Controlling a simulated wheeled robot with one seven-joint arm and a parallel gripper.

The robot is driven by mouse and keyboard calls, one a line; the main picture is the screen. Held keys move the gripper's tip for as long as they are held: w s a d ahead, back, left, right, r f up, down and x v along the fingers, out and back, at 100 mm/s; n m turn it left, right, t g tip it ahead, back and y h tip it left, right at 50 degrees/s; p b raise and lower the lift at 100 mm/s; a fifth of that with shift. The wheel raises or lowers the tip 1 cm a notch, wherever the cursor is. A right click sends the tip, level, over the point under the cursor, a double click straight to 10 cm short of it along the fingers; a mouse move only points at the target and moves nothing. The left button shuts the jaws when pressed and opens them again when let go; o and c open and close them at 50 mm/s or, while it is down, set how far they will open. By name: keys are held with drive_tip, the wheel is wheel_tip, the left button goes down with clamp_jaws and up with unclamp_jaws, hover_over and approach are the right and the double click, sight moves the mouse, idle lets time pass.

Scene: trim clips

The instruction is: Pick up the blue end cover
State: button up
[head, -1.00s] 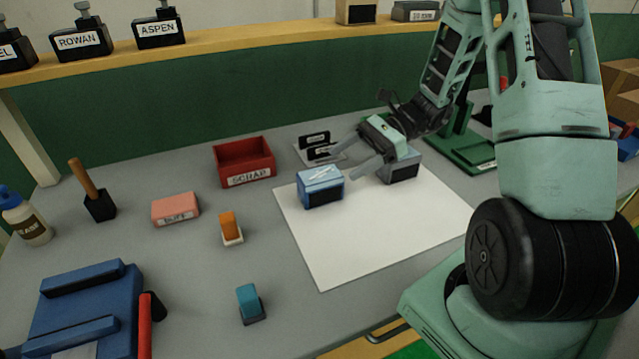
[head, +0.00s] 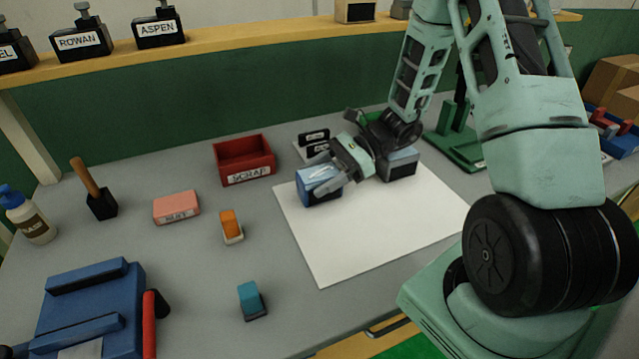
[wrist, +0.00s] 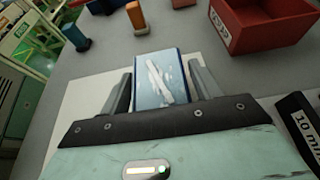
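The blue end cover (head: 312,192) is a box-like piece with white streaks on its top and a dark front face. It sits on the white sheet (head: 365,235). In the wrist view the blue end cover (wrist: 160,80) lies between the two fingers of my gripper (wrist: 158,92), with a small gap at each side. My gripper (head: 325,175) is open over the cover in the head view and hides part of it. A similar grey cover (head: 402,168) stands to the right, behind my gripper.
A red scrap bin (head: 245,160) stands left of the sheet, with dark labelled pieces (head: 314,140) behind the blue cover. An orange clip (head: 230,225), a teal clip (head: 251,300) and a pink block (head: 177,207) lie to the left. The sheet's front is clear.

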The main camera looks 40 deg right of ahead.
drive_tip(key=c, duration=0.7)
